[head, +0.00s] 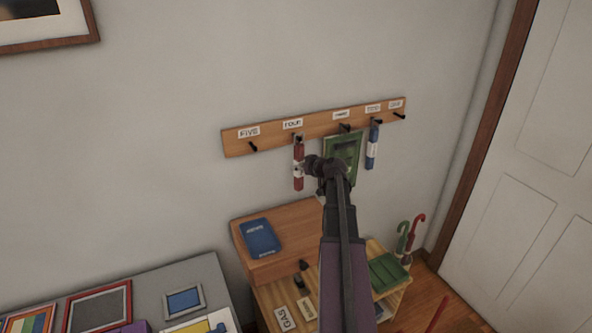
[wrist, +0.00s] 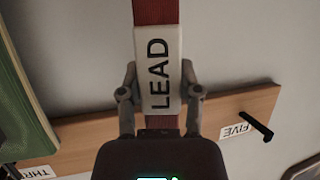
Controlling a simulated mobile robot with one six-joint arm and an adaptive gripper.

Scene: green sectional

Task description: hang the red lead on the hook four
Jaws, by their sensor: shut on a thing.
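The red lead (head: 298,151) is upright against the wall, its top at the hook under the "FOUR" label (head: 293,124) in the head view. Whether its loop is over that hook I cannot tell. My gripper (head: 311,166) is at the lead's middle, coming from the right. In the wrist view my gripper (wrist: 160,88) is shut on the lead's white "LEAD" label (wrist: 158,55), with red strap (wrist: 155,11) beyond it. Hook four is hidden behind my gripper in the wrist view.
The wooden rail (head: 318,128) has several labelled hooks; hook five (head: 253,147) is bare. A green item (head: 341,150) hangs under the third hook, close right, and a blue lead (head: 373,147) beyond it. Below stands a wooden cabinet (head: 290,225) with a blue book (head: 260,238).

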